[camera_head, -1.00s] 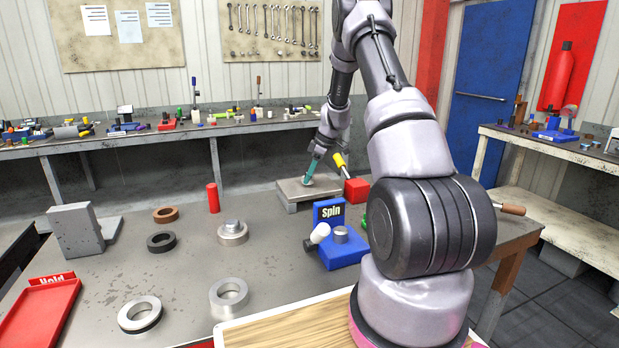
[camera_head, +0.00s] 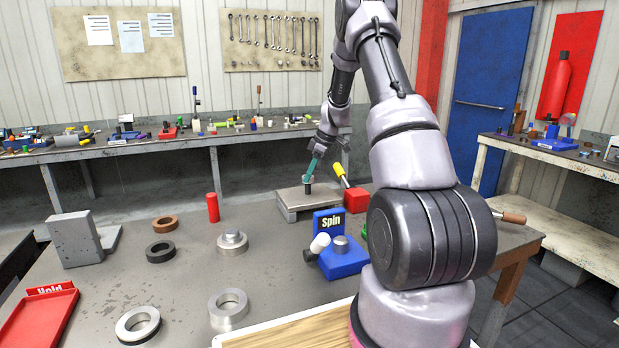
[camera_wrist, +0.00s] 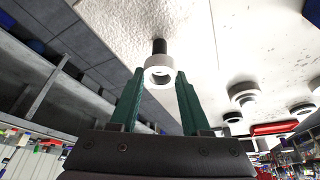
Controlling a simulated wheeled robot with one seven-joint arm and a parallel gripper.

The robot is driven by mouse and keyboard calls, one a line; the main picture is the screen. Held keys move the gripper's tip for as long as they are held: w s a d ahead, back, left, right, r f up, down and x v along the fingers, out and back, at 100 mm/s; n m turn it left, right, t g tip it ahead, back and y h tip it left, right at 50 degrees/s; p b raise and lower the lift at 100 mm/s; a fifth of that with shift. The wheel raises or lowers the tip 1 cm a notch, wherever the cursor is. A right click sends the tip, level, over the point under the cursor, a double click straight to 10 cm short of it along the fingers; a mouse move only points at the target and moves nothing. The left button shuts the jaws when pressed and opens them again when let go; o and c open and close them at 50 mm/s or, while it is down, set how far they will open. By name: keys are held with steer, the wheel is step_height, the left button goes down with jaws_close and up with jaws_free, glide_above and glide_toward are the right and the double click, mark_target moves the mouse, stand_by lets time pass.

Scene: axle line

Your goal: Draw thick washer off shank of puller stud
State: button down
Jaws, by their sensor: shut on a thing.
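My gripper (camera_head: 312,166) has teal fingers and is shut on the thick washer (camera_wrist: 160,71), a pale ring between the fingertips in the wrist view. In the head view the washer (camera_head: 307,178) is a small pale patch under the fingers. The puller stud (camera_head: 308,187) stands dark and upright on the grey block, below the washer. In the wrist view the stud's dark shank (camera_wrist: 159,46) shows just beyond the ring. I cannot tell whether its tip is still inside the ring's hole.
The grey block (camera_head: 287,207) stands at the table's back edge. Beside it is a red block (camera_head: 356,199) with a yellow-handled tool. A blue Spin stand (camera_head: 345,262) is nearer.

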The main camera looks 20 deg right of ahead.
steer(key=shift+r, duration=1.35)
steer(key=shift+r, duration=0.25)
